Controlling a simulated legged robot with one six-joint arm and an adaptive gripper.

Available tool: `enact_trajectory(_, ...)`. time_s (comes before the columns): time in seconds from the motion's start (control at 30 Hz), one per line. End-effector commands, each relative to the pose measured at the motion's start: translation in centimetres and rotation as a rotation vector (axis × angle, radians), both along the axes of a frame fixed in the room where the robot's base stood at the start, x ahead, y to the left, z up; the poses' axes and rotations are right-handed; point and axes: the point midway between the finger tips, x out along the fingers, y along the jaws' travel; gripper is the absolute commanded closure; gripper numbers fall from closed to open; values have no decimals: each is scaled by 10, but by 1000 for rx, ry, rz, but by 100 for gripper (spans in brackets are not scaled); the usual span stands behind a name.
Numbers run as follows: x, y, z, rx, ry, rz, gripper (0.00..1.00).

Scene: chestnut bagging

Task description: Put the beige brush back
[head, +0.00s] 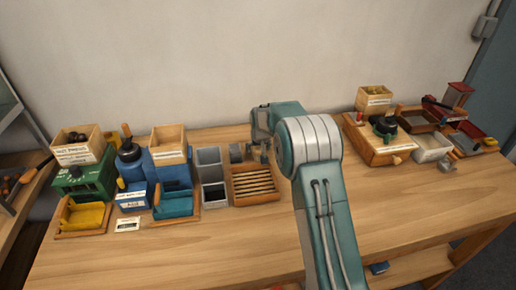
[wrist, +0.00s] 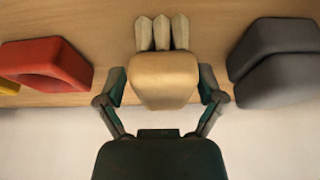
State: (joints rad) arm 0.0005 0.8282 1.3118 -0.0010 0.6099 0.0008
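The beige brush (wrist: 164,79) has a rounded beige block with three pale tufts on its far end, seen in the wrist view. My gripper (wrist: 164,88) has one finger on each side of the block and is shut on it. The tufts point toward the wooden table; whether they touch it I cannot tell. In the head view my arm's wrist stands in front of the gripper, near the slatted wooden tray (head: 254,184), and I cannot make out the brush there.
Grey bins (head: 211,178), a blue device (head: 132,162) and wooden boxes crowd the table's left. Several tools and a wooden board (head: 378,142) stand at the right. The wrist view shows a red piece (wrist: 48,64) and dark grey blocks (wrist: 276,62). The front middle of the table is clear.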

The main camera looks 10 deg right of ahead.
Motion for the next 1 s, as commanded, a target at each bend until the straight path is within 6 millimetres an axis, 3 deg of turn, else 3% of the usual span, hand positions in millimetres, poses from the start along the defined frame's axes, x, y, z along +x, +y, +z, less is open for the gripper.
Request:
enact_trajectory(0.37, -1, 1, 7, 0, -2, 1, 11)
enact_trajectory(0.8, -34, 0, 86, 0, -3, 1, 11)
enact_trajectory(1.0, -44, 0, 109, 0, -1, 1, 11)
